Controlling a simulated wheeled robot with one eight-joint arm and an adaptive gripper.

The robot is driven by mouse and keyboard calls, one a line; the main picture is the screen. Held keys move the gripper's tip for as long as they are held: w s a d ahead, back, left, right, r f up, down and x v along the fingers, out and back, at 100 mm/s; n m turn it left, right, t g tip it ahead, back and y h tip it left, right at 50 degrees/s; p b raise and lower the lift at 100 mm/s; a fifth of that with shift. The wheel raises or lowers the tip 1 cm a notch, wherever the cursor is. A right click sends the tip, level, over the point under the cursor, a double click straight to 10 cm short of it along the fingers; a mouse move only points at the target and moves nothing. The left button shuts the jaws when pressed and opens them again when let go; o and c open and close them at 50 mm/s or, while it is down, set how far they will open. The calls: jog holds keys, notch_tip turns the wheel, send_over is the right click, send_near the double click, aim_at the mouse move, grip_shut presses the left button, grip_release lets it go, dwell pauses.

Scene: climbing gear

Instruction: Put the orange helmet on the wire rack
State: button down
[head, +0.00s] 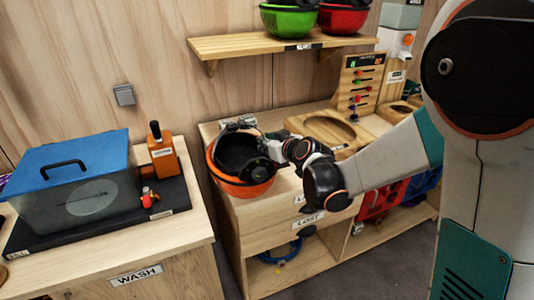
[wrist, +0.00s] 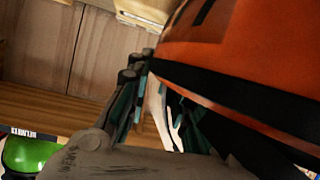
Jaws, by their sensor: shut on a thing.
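The orange helmet (head: 238,184) is upside down at the left end of the middle counter, its black inside facing up. It also fills the upper right of the wrist view (wrist: 245,45), with a dark band along its edge. My gripper (head: 272,150) is shut on the helmet's right rim; its fingers also show in the wrist view (wrist: 140,88). I cannot tell whether the helmet touches the counter. No wire rack can be clearly made out.
The middle counter (head: 285,203) has a round recess (head: 330,130) right of the helmet. A shelf (head: 250,45) above carries green (head: 288,20) and red helmets (head: 342,20).

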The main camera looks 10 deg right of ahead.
notch_tip(320, 180, down, 3)
jog(key=shift+w+f+b, duration=0.1)
jog(key=shift+f+b, duration=0.05)
jog(key=shift+b, duration=0.3)
jog(key=c, duration=1.4)
grip_release()
